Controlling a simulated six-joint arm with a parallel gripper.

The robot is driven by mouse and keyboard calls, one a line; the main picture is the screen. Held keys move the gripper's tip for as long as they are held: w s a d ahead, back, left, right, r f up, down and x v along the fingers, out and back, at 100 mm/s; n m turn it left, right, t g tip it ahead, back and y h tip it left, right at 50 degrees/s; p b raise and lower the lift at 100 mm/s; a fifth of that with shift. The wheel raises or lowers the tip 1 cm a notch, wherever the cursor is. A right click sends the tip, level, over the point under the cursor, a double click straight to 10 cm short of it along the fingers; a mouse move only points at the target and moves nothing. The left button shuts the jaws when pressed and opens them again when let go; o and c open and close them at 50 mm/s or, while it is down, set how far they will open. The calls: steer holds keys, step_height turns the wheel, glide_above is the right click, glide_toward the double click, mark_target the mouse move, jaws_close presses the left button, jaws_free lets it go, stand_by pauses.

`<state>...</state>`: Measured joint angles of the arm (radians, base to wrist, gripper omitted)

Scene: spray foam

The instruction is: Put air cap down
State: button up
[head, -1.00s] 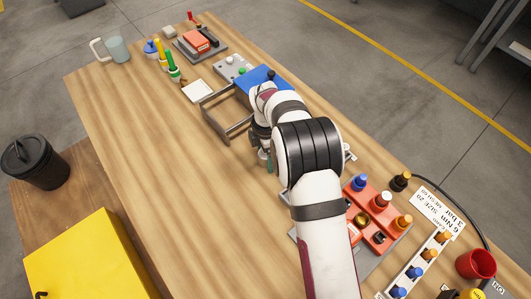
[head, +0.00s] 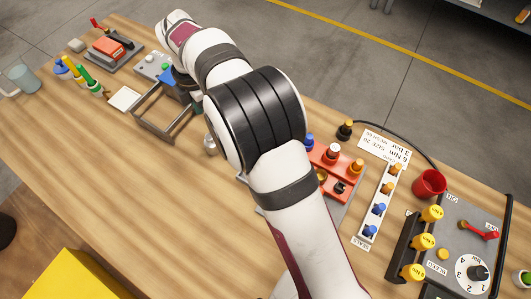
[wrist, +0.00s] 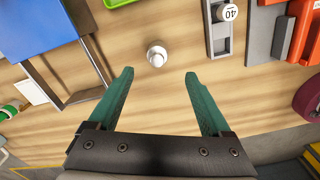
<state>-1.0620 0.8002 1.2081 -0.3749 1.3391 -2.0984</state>
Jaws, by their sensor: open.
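A small silver, rounded piece, which looks like the air cap (wrist: 156,55), stands on the bare wood in the wrist view. It also shows in the head view (head: 210,144), partly covered by my arm. In the wrist view my gripper (wrist: 160,74) has its two teal fingers spread wide, with nothing between them. The silver piece appears just beyond the fingertips, roughly centred between them and apart from both. My gripper is hidden behind my arm in the head view.
A metal frame (head: 160,128) with a blue part stands left of the silver piece. A red holder (head: 329,167) with several capped fittings stands to the right, beside a white rack (head: 377,208) of coloured pegs. Bare wood surrounds the piece.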

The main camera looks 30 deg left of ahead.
steer(key=w+d+r+m, duration=0.1)
steer(key=d+r+m, duration=0.35)
steer(key=d, duration=0.35)
steer(key=w+d+r+m, duration=0.2)
steer(key=d+r+m, duration=0.1)
steer(key=d+m, duration=0.4)
steer(key=w+d+r+m, duration=0.1)
steer(key=d+r+m, duration=0.3)
steer(key=d, duration=0.5)
steer(key=s+d+f+m+y, duration=0.1)
steer(key=s+d+f+m, duration=0.1)
steer(key=s+d+m, duration=1.3)
steer(key=d+m, duration=0.1)
steer(key=m, duration=0.6)
steer(key=shift+s+d+f+y, duration=0.25)
steer(key=shift+s+f+y, duration=0.05)
steer(key=shift+f+y, duration=0.1)
